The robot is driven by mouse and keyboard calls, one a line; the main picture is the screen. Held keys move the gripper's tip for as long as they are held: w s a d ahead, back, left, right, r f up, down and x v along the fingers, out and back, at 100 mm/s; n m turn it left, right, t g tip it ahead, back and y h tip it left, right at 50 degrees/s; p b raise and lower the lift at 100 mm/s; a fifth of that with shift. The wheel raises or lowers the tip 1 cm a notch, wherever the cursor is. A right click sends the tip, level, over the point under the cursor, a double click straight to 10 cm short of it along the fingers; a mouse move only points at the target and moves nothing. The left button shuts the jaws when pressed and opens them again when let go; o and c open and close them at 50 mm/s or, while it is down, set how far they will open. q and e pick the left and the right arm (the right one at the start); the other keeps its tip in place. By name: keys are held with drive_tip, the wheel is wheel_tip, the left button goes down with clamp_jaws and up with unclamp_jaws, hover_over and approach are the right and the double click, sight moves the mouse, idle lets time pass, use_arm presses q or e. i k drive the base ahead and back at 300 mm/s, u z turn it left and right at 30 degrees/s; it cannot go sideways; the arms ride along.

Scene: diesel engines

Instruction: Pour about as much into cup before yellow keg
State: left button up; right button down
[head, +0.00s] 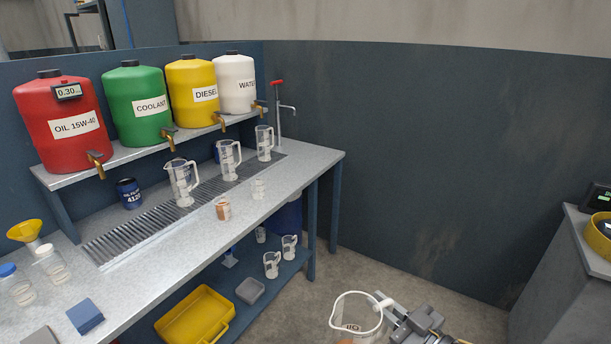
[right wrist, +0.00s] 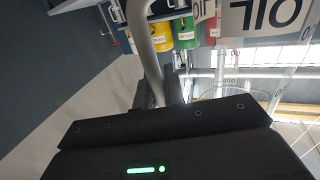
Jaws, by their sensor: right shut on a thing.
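The yellow keg (head: 194,93), labelled DIESEL, stands on the shelf between the green keg (head: 138,105) and the white keg (head: 235,84). A clear measuring cup (head: 229,160) stands upright on the bench before it, below its tap. My right gripper (head: 387,306) is shut on the handle of a clear jug (head: 356,316) with a white rim, held over the floor right of the bench. The right wrist view shows the jug's pale handle (right wrist: 150,50) and its OIL label (right wrist: 268,14). The jug's contents cannot be made out. My left gripper is out of view.
Similar cups stand before the green keg (head: 183,183) and white keg (head: 264,143). The red keg (head: 62,125) bears a display reading 0.30. A small brown-labelled container (head: 222,209) sits near the bench edge. A grey cabinet (head: 570,285) stands at right.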

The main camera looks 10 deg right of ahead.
sight(258, 189)
drive_tip(key=z, duration=0.45)
drive_tip(key=i, duration=0.8)
drive_tip(key=u, duration=0.65)
drive_tip(key=i, duration=0.7)
drive_tip(key=u, duration=0.85)
